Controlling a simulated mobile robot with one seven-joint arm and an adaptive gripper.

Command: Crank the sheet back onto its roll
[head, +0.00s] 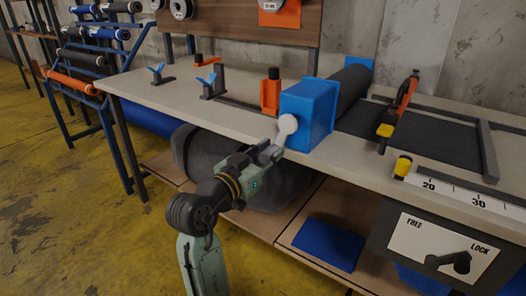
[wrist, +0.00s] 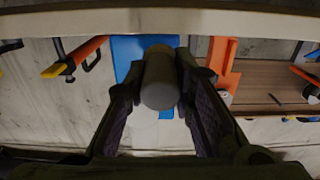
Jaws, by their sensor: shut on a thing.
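The blue housing (head: 305,112) stands at the table's front edge; part of it shows behind the handle in the wrist view (wrist: 124,52). A dark roll (head: 352,86) runs back from it to another blue end piece. The dark sheet (head: 428,138) lies flat on the tabletop to the right of the roll. A light grey crank (head: 287,124) is on the housing's front face. My gripper (head: 268,153) is shut on the grey crank handle (wrist: 160,82), which sits between both fingers in the wrist view. The handle's far end is hidden.
A FREE/LOCK panel with a dark lever (head: 455,262) hangs at the front right, the lever nearer LOCK. An orange-and-black tool (head: 398,110) stands over the sheet. A ruler (head: 470,198) lies along the front edge. A grey bundle (head: 250,182) is below the table.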

